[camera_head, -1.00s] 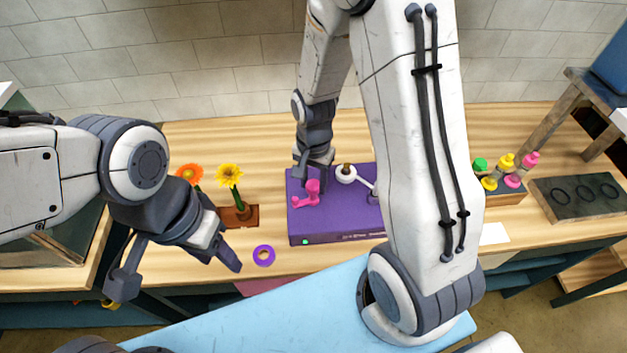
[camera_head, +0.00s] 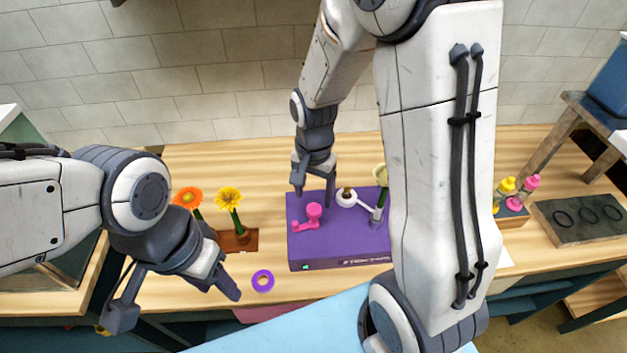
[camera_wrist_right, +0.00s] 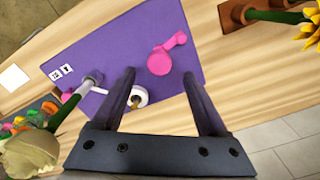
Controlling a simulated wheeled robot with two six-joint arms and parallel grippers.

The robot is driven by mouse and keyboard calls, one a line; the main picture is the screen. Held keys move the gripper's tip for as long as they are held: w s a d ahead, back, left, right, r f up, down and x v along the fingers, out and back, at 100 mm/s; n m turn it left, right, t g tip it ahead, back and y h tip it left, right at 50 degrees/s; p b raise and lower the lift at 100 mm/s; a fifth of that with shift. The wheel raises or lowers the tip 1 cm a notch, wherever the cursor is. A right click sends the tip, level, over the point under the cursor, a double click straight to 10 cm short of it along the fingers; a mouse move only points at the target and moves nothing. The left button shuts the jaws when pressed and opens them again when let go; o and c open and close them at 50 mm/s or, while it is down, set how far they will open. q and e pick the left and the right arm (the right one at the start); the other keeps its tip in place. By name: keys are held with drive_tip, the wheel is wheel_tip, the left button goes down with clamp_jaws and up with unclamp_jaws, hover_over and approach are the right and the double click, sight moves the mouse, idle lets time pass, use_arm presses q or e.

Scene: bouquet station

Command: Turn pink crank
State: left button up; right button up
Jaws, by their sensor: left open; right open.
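The pink crank (camera_head: 309,217) sits on the left part of the purple box (camera_head: 338,243), with its round knob standing up. It also shows in the right wrist view (camera_wrist_right: 161,60), ahead of the fingertips. My right gripper (camera_head: 315,196) is open and empty above the box, just behind the crank and apart from it. In the right wrist view its two fingers (camera_wrist_right: 157,76) are spread with the knob seen between and beyond them. My left gripper (camera_head: 182,305) is open and empty at the table's front left, away from the box.
A white ring piece (camera_head: 346,198) and a grey stem holder stand on the box right of the crank. Orange and yellow flowers (camera_head: 228,197) stand in a brown holder at left. A purple tape ring (camera_head: 263,281) lies in front.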

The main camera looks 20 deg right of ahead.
wheel_tip(320, 180, up, 6)
drive_tip(key=shift+f+b, duration=0.15)
drive_tip(key=shift+b, duration=0.15)
idle(0.7)
